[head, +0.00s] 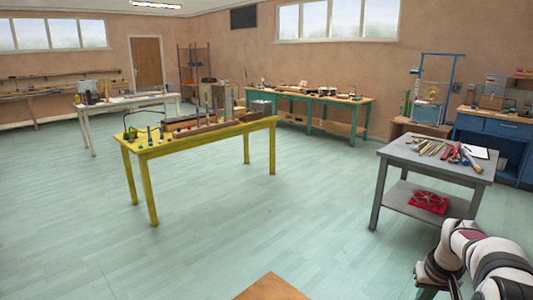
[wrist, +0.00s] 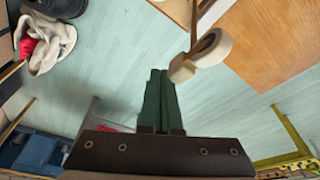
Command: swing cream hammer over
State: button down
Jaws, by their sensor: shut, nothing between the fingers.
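The cream hammer (wrist: 211,47) is in the upper middle of the wrist view. It has a pale rounded head with a small block at its lower left end, and a thin wooden shaft running up out of frame. My gripper (wrist: 158,72) has dark green fingers that are shut together with nothing between them. The fingertips are just left of the block end of the hammer head; I cannot tell whether they touch it. I cannot make out the hammer in the head view, where my arm shows at the lower right.
A brown wooden surface (wrist: 270,40) lies right of the hammer. A cream and red cloth (wrist: 48,45) is at the upper left. In the head view, a grey table (head: 400,153) with tools stands at right and a yellow table (head: 150,152) at centre. Open floor (head: 290,215) lies between.

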jog(key=shift+s+a, duration=1.85)
jog(key=s+a+r+y, duration=0.1)
jog(key=s+a+r, duration=0.1)
jog(key=s+a, duration=0.3)
jog(key=s+a+r, duration=0.3)
jog(key=a, duration=0.5)
jog(key=s+a+m+g, duration=0.1)
jog(key=s+a, duration=0.5)
jog(key=s, duration=0.4)
jog(key=s+a+f+m+g+y, duration=0.1)
jog(key=s+a, duration=0.4)
jog(key=s, duration=0.5)
jog(key=shift+s+a+m+g+y, duration=0.15)
jog(key=shift+a+m+g+y, duration=0.2)
jog(key=shift+g, duration=0.15)
jog(key=shift+f, duration=0.1)
